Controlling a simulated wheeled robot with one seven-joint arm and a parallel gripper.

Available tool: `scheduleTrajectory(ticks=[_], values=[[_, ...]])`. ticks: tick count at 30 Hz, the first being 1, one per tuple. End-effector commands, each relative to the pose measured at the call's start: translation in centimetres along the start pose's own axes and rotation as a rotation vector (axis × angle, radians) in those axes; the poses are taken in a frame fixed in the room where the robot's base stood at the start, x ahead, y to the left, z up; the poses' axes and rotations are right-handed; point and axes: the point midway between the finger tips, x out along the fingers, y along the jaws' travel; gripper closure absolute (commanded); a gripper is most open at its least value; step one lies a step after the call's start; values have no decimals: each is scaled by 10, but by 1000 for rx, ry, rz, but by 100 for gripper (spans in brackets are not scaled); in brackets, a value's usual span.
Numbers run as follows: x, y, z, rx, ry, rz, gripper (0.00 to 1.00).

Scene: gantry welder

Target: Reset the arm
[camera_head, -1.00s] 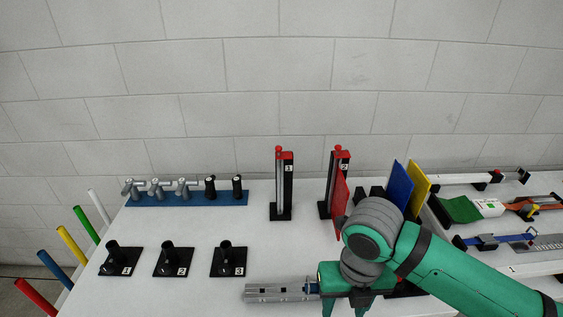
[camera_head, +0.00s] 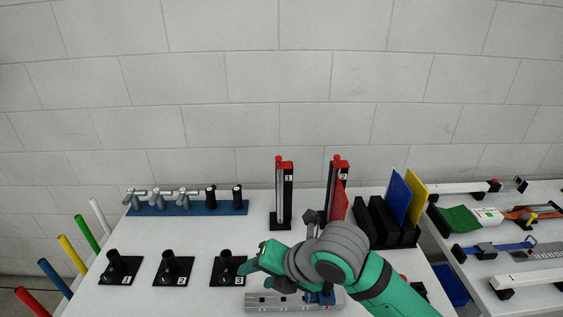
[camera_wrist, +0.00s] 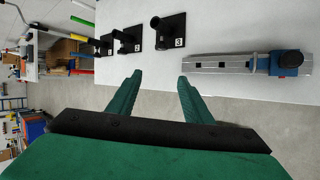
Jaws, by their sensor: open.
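My arm, green with grey joints, reaches over the front of the white table (camera_head: 215,225). My gripper (camera_wrist: 160,88) shows two green fingers standing apart, with nothing between them, in the wrist view. In the head view its end is turned to the left, above the metal rail and near the black stand marked 3, and its fingertips are hard to make out. The silver metal rail (camera_head: 268,301) with a blue clamp lies at the table's front, partly hidden by my arm. The rail also shows in the wrist view (camera_wrist: 225,63), apart from the fingers.
Black stands 1 (camera_head: 120,268), 2 (camera_head: 173,268) and 3 (camera_head: 227,268) stand at the left. Behind are a blue tool rack (camera_head: 190,208) and two upright posts, 1 (camera_head: 283,195) and 2 (camera_head: 338,190). A black holder (camera_head: 380,225) has coloured plates. A second table with parts is at right.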

Motion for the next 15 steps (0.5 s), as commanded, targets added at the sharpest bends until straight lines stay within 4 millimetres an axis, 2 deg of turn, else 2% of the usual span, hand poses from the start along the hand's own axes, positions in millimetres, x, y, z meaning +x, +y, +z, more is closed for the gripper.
scheduleTrajectory(ticks=[1, 6, 12, 15], values=[[6, 20, 2, 39, -18, 79, 54], [12, 77, 15, 192, -78, 318, 54], [9, 126, 30, 404, -115, 583, 54], [5, 141, 36, 520, -121, 708, 54]])
